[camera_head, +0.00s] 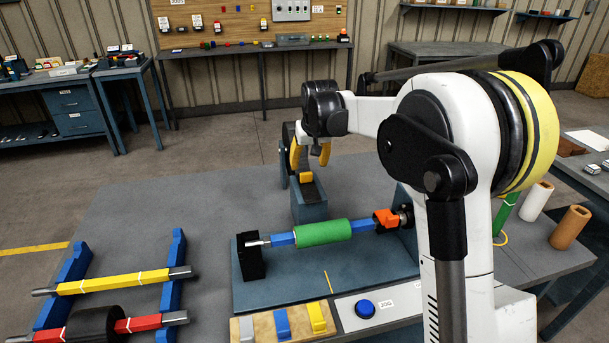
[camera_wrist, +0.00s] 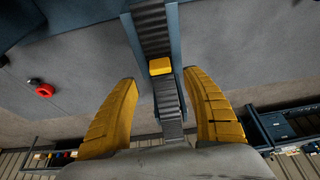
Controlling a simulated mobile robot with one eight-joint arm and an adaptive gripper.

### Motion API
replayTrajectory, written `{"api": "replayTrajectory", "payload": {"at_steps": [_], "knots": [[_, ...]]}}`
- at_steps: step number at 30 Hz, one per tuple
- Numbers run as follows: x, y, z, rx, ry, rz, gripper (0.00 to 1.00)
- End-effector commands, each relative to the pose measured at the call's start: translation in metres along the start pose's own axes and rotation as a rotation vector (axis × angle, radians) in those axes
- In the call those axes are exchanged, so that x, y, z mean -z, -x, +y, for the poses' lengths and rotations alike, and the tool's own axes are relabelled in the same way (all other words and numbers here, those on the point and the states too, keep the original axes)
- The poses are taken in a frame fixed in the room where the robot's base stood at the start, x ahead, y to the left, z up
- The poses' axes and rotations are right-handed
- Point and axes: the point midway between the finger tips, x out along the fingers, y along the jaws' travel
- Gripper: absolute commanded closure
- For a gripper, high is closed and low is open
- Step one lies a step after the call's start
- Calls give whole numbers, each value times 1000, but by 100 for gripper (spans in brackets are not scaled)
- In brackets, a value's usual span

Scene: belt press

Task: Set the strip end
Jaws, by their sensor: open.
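A dark ribbed strip (camera_wrist: 166,97) runs along a narrow channel with blue-grey walls (camera_wrist: 129,36). A small yellow block (camera_wrist: 160,66) sits on the strip; it also shows on the blue-grey stand in the head view (camera_head: 306,177). My gripper (camera_wrist: 161,78) is open, its two yellow fingers spread on either side of the channel, with nothing between them clearly held. In the head view my gripper (camera_head: 310,158) hangs above the stand. A green roller (camera_head: 323,232) on a blue shaft lies in front of the stand, with an orange piece (camera_head: 385,217) at its right end. The strip's end is hard to make out.
A black support (camera_head: 250,257) holds the shaft's left end. A blue button (camera_head: 365,308) marked JOG and a wooden block (camera_head: 248,329) with coloured pieces are in front. A blue rack with a yellow bar (camera_head: 125,282) and a red bar (camera_head: 140,324) stands left. Rolls stand at right.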

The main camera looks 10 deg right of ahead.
Motion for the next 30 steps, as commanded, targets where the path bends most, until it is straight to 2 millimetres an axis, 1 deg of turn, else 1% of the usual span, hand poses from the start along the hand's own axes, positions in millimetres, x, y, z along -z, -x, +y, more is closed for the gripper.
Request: {"api": "replayTrajectory", "payload": {"at_steps": [1, 3, 6, 9, 12, 15, 22, 23, 24, 26, 27, 28, 29, 30], "knots": [[-1, -15, 0, 0, 0, 0, 42], [-1, -30, 0, 0, 0, 0, 42], [-1, -48, 0, 0, 0, 1, 42], [-1, -61, 0, 0, 0, 1, 42], [-1, -69, 0, 0, 0, 1, 42], [0, -72, 0, 0, 0, 1, 42], [0, -72, 0, 0, 0, 1, 42], [0, -72, 0, 0, 0, 1, 44], [0, -72, 0, 0, 0, 1, 56], [0, -72, 0, 0, 0, 1, 75], [0, -72, 0, 0, 0, 1, 87], [0, -72, 0, 0, 0, 1, 96], [0, -72, 0, 0, 0, 1, 100], [0, -72, 0, 0, 0, 1, 100]]}}
